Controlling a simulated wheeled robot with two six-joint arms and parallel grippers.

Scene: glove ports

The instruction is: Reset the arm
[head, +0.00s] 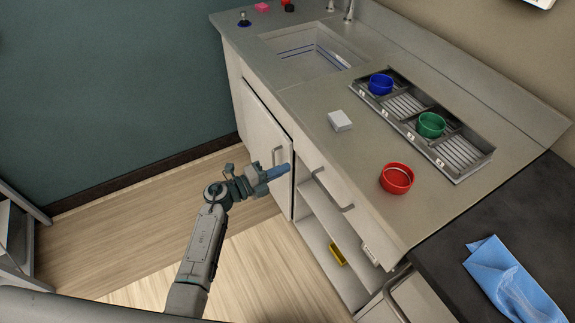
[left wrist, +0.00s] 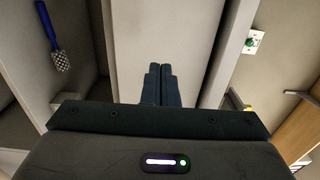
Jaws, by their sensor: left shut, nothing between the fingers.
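My left gripper (head: 278,172) is in front of the lower cabinet, near the edge of its open door (head: 265,137). In the left wrist view the two dark fingers of this gripper (left wrist: 160,68) lie together, shut, with nothing between them. They point toward a pale panel. The left arm reaches up from the bottom of the head view with its elbow bent. My right gripper does not show in either view.
The counter holds a red bowl (head: 396,179), a white block (head: 340,121), and a grey tray (head: 466,178) with blue (head: 380,84) and green (head: 431,124) bowls. A sink (head: 300,62) lies behind. A blue cloth (head: 505,277) is at right. Wooden floor (head: 130,240) is clear at left.

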